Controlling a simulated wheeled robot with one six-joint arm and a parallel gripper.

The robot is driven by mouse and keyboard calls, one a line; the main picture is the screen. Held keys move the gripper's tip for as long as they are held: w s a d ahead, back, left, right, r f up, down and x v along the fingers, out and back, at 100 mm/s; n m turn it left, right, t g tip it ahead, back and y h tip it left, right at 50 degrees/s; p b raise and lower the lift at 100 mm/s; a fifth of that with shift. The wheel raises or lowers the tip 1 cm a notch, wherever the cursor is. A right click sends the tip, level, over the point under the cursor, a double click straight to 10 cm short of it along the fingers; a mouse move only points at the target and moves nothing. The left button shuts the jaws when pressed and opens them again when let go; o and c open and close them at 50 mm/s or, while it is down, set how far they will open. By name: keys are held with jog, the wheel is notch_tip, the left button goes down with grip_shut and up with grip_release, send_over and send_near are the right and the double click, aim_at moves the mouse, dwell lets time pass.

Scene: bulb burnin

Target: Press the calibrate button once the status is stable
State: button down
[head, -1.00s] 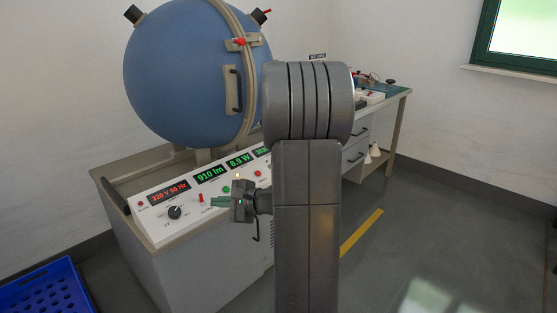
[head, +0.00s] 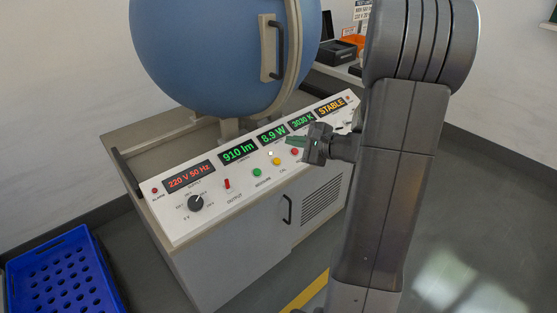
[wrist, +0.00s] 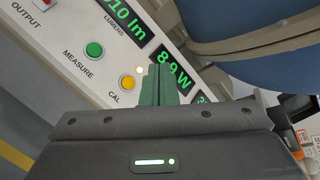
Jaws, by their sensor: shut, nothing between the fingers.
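The yellow button (head: 277,161) marked CAL sits on the sloped white panel, between a green button and a red button. It also shows in the wrist view (wrist: 128,83), just left of my fingertips. The status display (head: 331,105) reads STABLE in amber at the panel's right end. My gripper (head: 288,141) is shut and empty, its green fingers pointing left over the panel, near the 8.9 W readout. In the wrist view the fingertips (wrist: 158,70) overlap that readout. I cannot tell how high they are above the panel.
The green MEASURE button (head: 257,172), red button (head: 294,152), red output switch (head: 227,184) and black knob (head: 195,203) share the panel. A small pale light (head: 270,153) is above the CAL button. The blue sphere (head: 220,50) stands behind. A blue crate (head: 60,275) is at lower left.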

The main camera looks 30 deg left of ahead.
aim_at(277, 162)
jog(key=a+f+b, duration=0.1)
jog(key=f, duration=0.1)
jog(key=a+f+b, duration=0.1)
jog(key=f+b, duration=0.1)
jog(key=w+a+f+b, duration=0.1)
jog(key=f+b, duration=0.1)
jog(key=f, duration=0.1)
jog(key=shift+w, duration=0.1)
jog(key=shift+w+a+f+b, duration=0.15)
jog(key=shift+a+f+b, duration=0.2)
jog(key=shift+f, duration=0.1)
dwell(1.8)
jog(key=shift+w+a+f+b, duration=0.1)
jog(key=shift+a+f+b, duration=0.1)
jog(key=shift+f+b, duration=0.25)
jog(key=shift+a+f+b, duration=0.15)
jog(key=shift+f+b, duration=0.1)
jog(key=shift+b, duration=0.2)
dwell(0.4)
dwell(0.3)
jog(key=shift+d+r+p, duration=0.35)
jog(key=shift+r+p, duration=0.05)
jog(key=shift+r, duration=0.35)
